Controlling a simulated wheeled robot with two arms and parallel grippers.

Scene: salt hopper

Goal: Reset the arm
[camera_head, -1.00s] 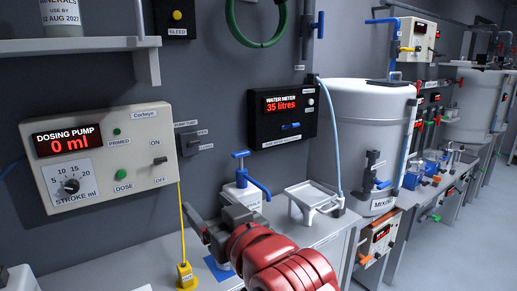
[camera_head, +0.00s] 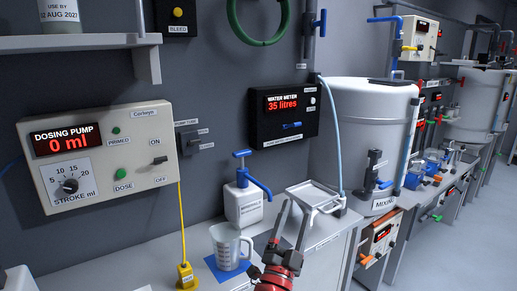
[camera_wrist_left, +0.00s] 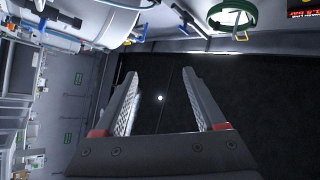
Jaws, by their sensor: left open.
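My left gripper (camera_head: 290,222) points up over the front of the bench, in front of the white tray, with its two fingers apart and nothing between them. In the left wrist view the open left gripper (camera_wrist_left: 160,105) shows empty space between its fingers, with dark surroundings beyond. My red left wrist shows at the bottom of the head view. My right gripper is not in view.
A clear measuring jug (camera_head: 229,248) stands on a blue mat (camera_head: 214,269) left of the gripper. A white pump bottle (camera_head: 243,202), a white tray (camera_head: 314,194) and the white mixing tank (camera_head: 370,130) stand behind. The dosing pump (camera_head: 100,155) is on the wall at left.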

